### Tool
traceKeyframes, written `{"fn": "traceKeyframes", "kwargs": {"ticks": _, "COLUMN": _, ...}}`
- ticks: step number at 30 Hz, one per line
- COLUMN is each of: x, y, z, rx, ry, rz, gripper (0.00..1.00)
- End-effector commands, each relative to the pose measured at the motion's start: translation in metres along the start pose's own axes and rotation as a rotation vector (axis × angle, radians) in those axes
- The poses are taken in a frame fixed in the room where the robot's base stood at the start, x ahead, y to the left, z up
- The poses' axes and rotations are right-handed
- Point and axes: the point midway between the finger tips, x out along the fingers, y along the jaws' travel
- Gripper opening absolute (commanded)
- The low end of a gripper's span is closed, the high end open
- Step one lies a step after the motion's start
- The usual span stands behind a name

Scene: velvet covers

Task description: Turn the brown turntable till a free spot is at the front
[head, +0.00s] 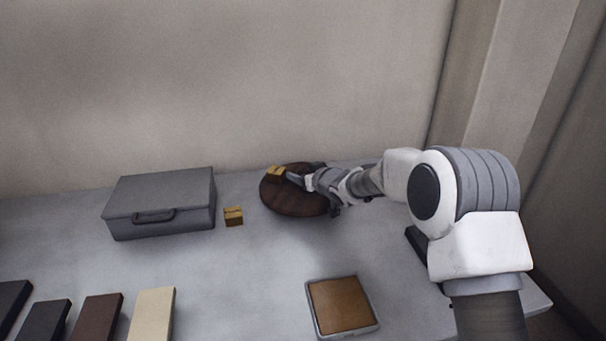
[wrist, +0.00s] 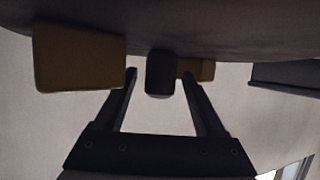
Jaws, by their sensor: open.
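The brown turntable (head: 292,204) is a round disc at the back middle of the table. A small yellow-brown box (head: 275,172) sits at its back left edge. My gripper (head: 289,178) reaches over the disc from the right, its tips close to that box. In the wrist view my gripper (wrist: 160,78) has its fingers apart, with a small dark block (wrist: 160,73) showing between them. I cannot tell if they touch it. The turntable (wrist: 200,25) fills the top there. A yellow-brown box (wrist: 80,57) shows left of the fingers and another (wrist: 205,70) partly behind them. My arm hides the turntable's right part.
A grey case with a handle (head: 160,205) stands at the left. A small yellow-brown box (head: 233,216) lies on the table between case and turntable. A shallow tray with a tan inside (head: 316,318) is at the front. Several flat slabs (head: 152,312) lie at front left.

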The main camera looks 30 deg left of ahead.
Motion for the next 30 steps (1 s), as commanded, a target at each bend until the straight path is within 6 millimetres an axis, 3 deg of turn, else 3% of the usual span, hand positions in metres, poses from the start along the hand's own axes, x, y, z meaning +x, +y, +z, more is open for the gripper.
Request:
{"fn": "traceKeyframes", "kwargs": {"ticks": 4, "x": -0.0002, "y": -0.0001, "z": -0.0001, "rx": 0.0, "ry": 0.0, "rz": 0.0, "gripper": 0.68}}
{"fn": "traceKeyframes", "kwargs": {"ticks": 15, "x": -0.0004, "y": 0.0, "z": -0.0001, "rx": 0.0, "ry": 0.0, "rz": 0.0, "gripper": 0.02}}
{"fn": "traceKeyframes", "kwargs": {"ticks": 30, "x": -0.0005, "y": 0.0, "z": -0.0001, "rx": 0.0, "ry": 0.0, "rz": 0.0, "gripper": 0.0}}
